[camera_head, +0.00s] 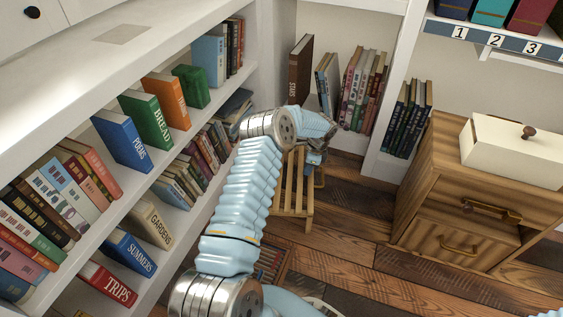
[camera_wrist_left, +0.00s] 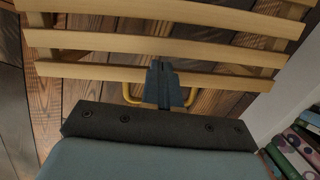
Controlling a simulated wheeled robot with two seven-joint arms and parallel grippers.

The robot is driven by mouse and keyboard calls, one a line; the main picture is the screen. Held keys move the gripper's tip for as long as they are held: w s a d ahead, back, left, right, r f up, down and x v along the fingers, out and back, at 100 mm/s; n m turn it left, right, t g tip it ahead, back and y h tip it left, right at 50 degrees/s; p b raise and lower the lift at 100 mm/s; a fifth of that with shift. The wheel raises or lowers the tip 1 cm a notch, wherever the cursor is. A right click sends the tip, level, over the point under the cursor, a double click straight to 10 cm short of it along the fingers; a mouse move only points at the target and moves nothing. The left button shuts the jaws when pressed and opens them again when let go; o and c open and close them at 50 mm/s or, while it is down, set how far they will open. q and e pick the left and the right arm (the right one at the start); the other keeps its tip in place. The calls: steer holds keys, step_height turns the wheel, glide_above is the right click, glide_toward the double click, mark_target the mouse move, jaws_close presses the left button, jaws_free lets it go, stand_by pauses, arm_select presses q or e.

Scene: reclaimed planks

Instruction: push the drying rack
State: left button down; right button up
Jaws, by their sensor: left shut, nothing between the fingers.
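The drying rack, a light wooden slatted frame (camera_head: 292,192), stands on the plank floor between the bookshelf and the wooden cabinet; my left arm hides part of it. In the left wrist view its pale slats (camera_wrist_left: 150,46) run across the top. My left gripper (camera_head: 318,154) is at the rack's far upper part, partly hidden by my wrist. In the left wrist view the gripper (camera_wrist_left: 163,72) is shut and empty, its tips overlapping the lowest visible slat. I cannot tell whether they touch. A yellow handle-like bar (camera_wrist_left: 131,95) shows behind the fingers. My right gripper is out of view.
A white bookshelf (camera_head: 130,50) full of books lines the left. A wooden cabinet (camera_head: 440,180) with a cream drawer box (camera_head: 510,150) on top stands right. More books (camera_head: 362,90) stand against the back wall. Open plank floor (camera_head: 345,225) lies between rack and cabinet.

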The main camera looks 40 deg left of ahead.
arm_select(q)
steer(key=s+a, duration=0.2)
steer(key=a, duration=0.1)
steer(key=s+a, duration=0.2)
steer(key=a, duration=0.2)
steer(key=s+a+b, duration=0.1)
steer(key=s+a, duration=0.1)
steer(key=a, duration=0.1)
steer(key=shift+a, duration=0.15)
steer(key=shift+f, duration=0.6)
steer(key=shift+f+b, duration=0.15)
steer(key=shift+b, duration=0.35)
steer(key=shift+f, duration=0.1)
